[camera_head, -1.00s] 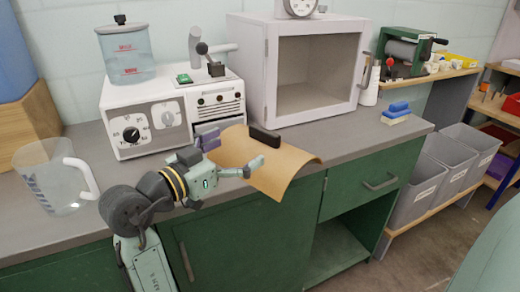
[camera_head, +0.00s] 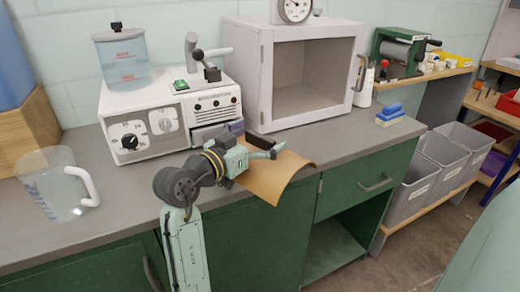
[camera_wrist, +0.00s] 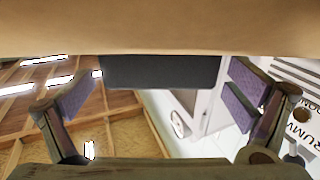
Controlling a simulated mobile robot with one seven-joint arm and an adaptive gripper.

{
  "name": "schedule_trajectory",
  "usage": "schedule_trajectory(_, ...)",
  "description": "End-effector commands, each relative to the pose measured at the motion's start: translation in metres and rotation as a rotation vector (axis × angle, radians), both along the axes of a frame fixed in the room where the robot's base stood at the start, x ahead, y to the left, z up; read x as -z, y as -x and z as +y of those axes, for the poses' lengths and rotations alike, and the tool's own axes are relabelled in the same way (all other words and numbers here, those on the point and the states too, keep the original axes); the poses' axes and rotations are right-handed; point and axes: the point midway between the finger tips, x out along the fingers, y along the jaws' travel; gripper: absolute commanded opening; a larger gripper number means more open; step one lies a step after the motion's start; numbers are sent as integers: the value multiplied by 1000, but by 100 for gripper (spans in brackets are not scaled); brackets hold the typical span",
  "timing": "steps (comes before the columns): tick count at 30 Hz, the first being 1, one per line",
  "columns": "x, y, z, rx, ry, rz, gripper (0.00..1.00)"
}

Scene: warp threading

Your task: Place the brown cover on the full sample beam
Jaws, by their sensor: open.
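The brown cover (camera_head: 276,178) is a curved tan sheet lying on the front of the counter and overhanging its edge. My gripper (camera_head: 257,141) is open over the cover. In the wrist view, gaps show between the purple pads of my gripper (camera_wrist: 160,98) and the handle's ends. A green-framed stand with a grey roller (camera_head: 397,51), possibly the sample beam, stands on the right-hand shelf.
A white machine with dials (camera_head: 150,130) stands behind my arm. A white open-fronted cabinet (camera_head: 258,85) stands behind the cover. A clear jug (camera_head: 48,185) is at left. Blue-topped blocks (camera_head: 390,114) sit on the right counter; grey bins (camera_head: 415,185) are beyond.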

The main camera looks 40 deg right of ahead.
Motion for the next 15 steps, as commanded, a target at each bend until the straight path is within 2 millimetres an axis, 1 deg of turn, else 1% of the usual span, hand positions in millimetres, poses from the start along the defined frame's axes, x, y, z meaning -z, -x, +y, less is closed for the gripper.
schedule_trajectory(2,0,0,0,0,0,0,97)
schedule_trajectory(15,0,0,1,0,0,0,68)
